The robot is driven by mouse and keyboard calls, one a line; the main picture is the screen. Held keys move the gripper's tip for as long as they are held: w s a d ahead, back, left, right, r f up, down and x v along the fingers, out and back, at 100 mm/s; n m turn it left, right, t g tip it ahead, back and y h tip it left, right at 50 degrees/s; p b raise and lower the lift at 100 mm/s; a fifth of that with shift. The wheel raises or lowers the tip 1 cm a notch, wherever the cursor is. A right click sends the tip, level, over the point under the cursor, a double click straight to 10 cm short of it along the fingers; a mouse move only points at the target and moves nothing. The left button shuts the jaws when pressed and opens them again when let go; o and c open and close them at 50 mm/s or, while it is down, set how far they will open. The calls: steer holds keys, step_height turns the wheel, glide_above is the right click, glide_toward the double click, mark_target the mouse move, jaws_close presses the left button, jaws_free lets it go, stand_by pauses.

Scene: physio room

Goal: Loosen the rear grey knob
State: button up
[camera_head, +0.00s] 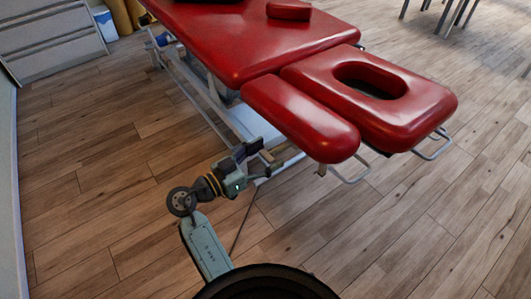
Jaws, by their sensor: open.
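The red treatment table (245,45) stands on a pale metal frame, with a headrest (425,100) that has an oval face hole and a long padded armrest (300,118) beside it. I cannot make out a grey knob; the undersides of the pads are mostly hidden from this view. My gripper (266,160) is open, low beside the frame and to the left of the armrest's near end. I see nothing held in it, and its fingertips are small and dark here. I cannot tell whether it touches the frame.
Metal loops (434,146) stick out below the headrest and armrest. A small red cushion (289,10) lies on the table. A grey drawer cabinet (50,38) stands at the upper left. Chair legs (455,14) show at the upper right. The wooden floor (430,230) is clear at the right and left.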

steer(key=c, duration=1.2)
steer(key=shift+n, duration=0.3)
steer(key=n+p, duration=0.2)
steer(key=n, duration=0.1)
steer(key=shift+w+r+n, duration=0.1)
steer(key=shift+n, duration=0.3)
steer(key=n+p, duration=0.3)
steer(key=n, duration=0.1)
steer(key=n+p, duration=0.5)
steer(key=shift+w+n, duration=0.1)
steer(key=shift+n, duration=0.3)
steer(key=shift+a+f+n+p, duration=0.1)
steer(key=shift+f+n+p, duration=0.05)
steer(key=shift+n+p, duration=0.75)
steer(key=shift+f+n+p, duration=0.15)
steer(key=shift+n+p, duration=0.5)
steer(key=shift+n, duration=0.35)
steer(key=shift+f, duration=0.1)
